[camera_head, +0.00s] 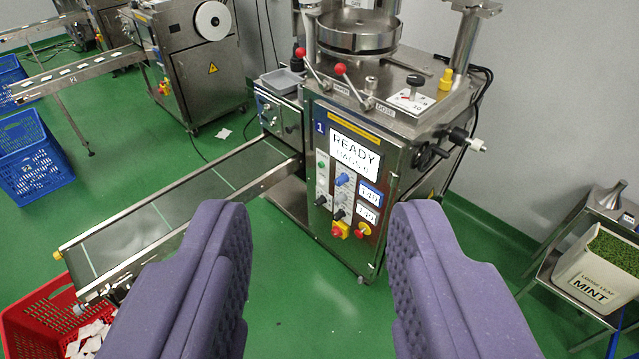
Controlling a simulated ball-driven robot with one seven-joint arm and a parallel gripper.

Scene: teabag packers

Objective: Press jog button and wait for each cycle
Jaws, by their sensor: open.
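A steel teabag packing machine (390,160), marked 1, stands ahead of me. Its front has a control panel (345,190) with a white display (355,153) reading READY and a second line too small to read surely. I cannot tell which control is the jog button. My gripper (320,212) is open and empty. Its two purple padded fingers are in the foreground, apart from the panel, which shows between and beyond them.
A conveyor (175,205) runs left from the machine towards a red crate (40,325) holding white teabags. A second machine (205,70) and blue crates (35,160) stand at the left. A steel rack (555,255) with a mint tub (590,270) is at the right. Green floor is clear before the panel.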

